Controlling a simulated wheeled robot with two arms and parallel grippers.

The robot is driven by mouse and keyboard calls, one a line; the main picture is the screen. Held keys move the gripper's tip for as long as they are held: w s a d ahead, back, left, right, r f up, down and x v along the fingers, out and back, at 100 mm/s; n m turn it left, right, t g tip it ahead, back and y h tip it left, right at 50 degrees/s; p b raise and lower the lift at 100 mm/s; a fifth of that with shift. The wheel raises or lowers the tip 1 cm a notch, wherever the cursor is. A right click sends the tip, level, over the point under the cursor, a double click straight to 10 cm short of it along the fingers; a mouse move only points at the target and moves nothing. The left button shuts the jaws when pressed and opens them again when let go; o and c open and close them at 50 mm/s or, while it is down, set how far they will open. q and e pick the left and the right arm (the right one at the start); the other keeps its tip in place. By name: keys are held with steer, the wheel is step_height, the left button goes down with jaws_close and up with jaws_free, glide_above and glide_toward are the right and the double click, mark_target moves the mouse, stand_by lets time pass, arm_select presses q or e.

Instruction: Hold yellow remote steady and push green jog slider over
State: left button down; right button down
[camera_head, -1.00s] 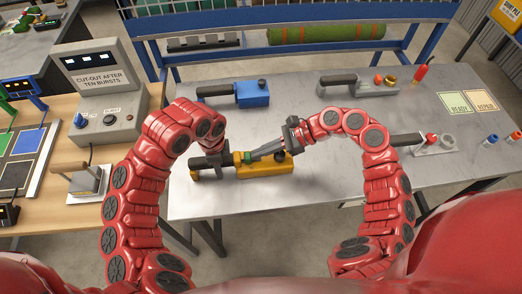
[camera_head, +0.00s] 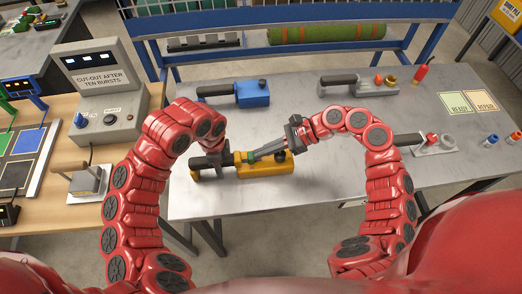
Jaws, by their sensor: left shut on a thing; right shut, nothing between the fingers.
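The yellow remote (camera_head: 270,168) lies on the grey bench in front of me, with its dark handle end to the left. My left gripper (camera_head: 214,172) is shut on the remote near that handle end, and its fingers partly cover it. My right gripper (camera_head: 254,156) is shut and empty. Its tips reach down leftward to the top of the remote. The green jog slider (camera_head: 245,156) shows as a small green patch beside these tips. I cannot tell for sure whether the tips touch it.
A blue remote (camera_head: 252,93) lies behind on the bench. A grey one (camera_head: 357,84) and a white one (camera_head: 437,146) lie to the right. Green and orange cards (camera_head: 468,102) and small cylinders are at the right. A control box (camera_head: 110,95) stands on the left wooden table.

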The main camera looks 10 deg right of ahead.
steer(key=v, duration=0.9)
steer(key=shift+d, duration=0.2)
arm_select(q)
steer(key=shift+c, duration=1.8)
jaws_free()
arm_select(e)
steer(key=shift+w, duration=0.1)
